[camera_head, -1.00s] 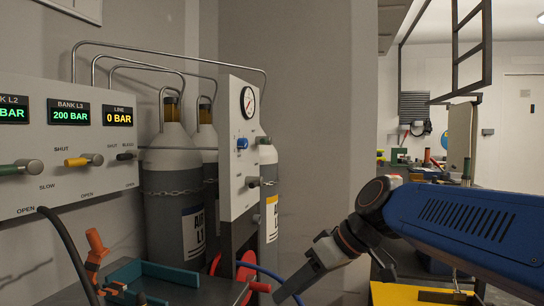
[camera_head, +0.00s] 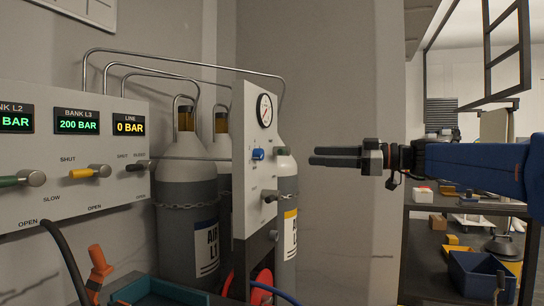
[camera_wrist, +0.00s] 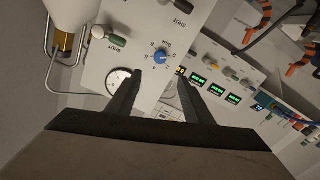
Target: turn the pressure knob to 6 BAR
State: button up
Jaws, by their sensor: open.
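The blue pressure knob (camera_head: 258,154) is on the narrow upright panel (camera_head: 244,205), below the round gauge (camera_head: 264,110). The knob also shows in the wrist view (camera_wrist: 160,57), ringed by small numbers and marked BAR; its exact setting is too small to read. The gauge shows in the wrist view (camera_wrist: 118,79), partly behind a finger. My gripper (camera_head: 312,156) is level with the knob, to its right, pointing at the panel. It is open and empty, apart from the knob. In the wrist view its fingers (camera_wrist: 160,84) stand either side, below the knob.
Gas cylinders (camera_head: 186,205) stand behind the panel. The LINE display (camera_head: 130,124) reads 0 BAR, BANK L3 (camera_head: 77,122) 200 BAR. Shelves (camera_head: 455,205) stand right.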

aim_at(262, 155)
jog(key=x, duration=1.6)
jog(key=shift+a+f, duration=0.1)
jog(key=c, duration=1.1)
